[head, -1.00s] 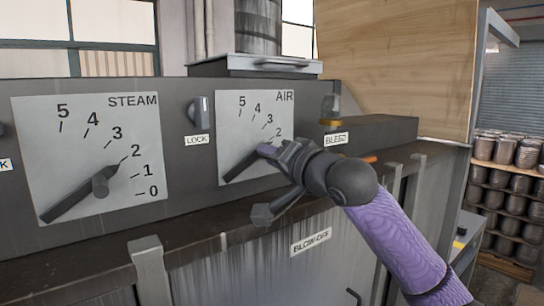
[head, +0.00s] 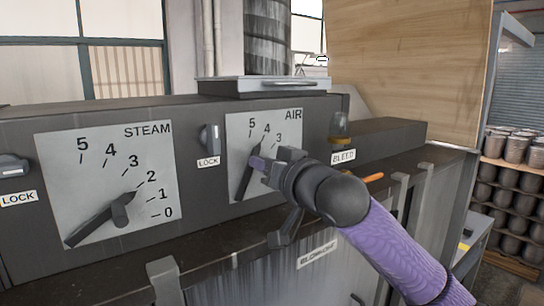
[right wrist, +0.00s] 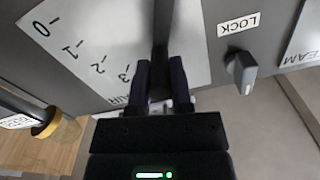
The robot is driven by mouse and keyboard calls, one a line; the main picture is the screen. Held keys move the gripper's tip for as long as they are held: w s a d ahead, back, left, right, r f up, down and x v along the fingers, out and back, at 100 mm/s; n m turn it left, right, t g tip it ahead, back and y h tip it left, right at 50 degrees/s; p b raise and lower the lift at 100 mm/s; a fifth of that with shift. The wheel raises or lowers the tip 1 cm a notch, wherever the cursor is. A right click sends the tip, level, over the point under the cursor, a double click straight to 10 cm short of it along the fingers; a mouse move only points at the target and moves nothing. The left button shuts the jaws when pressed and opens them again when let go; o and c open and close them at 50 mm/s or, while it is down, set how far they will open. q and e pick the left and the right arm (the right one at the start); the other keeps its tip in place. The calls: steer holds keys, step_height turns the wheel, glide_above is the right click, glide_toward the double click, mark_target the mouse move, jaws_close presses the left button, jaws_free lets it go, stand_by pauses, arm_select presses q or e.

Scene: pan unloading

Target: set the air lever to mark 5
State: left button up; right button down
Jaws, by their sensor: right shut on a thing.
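The AIR dial (head: 234,140) is a pale plate with marks 5, 4 and 3 showing in the head view; its lower marks are behind my right gripper. Its dark lever (head: 243,185) slants steeply, with the long arm down and slightly left and the upper end near mark 4. My right gripper (head: 259,164) is shut on the lever. In the right wrist view the lever (right wrist: 161,22) runs between the two fingers (right wrist: 160,68), and marks 0 to 3 show on the plate. My left gripper is not in view.
The STEAM dial (head: 60,160) is to the left, its lever (head: 95,224) pointing near 2. A LOCK knob (head: 210,138) stands between the dials. The BLEED fitting (head: 340,130) is right of the AIR dial, and an orange handle (head: 373,178) is beyond my arm.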

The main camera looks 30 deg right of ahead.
steer(key=shift+a+r+n+p, duration=0.25)
steer(key=shift+a+n+p, duration=0.35)
steer(key=shift+n, duration=0.4)
steer(key=c, duration=0.5)
jaws_free()
steer(key=shift+s+a, duration=0.1)
steer(key=shift+s, duration=0.05)
steer(key=shift+c, duration=0.2)
steer(key=s+b, duration=0.5)
steer(key=s, duration=0.4)
steer(key=shift+s+d+b, duration=0.3)
steer(key=shift+s+d, duration=0.1)
steer(key=shift+d, duration=0.05)
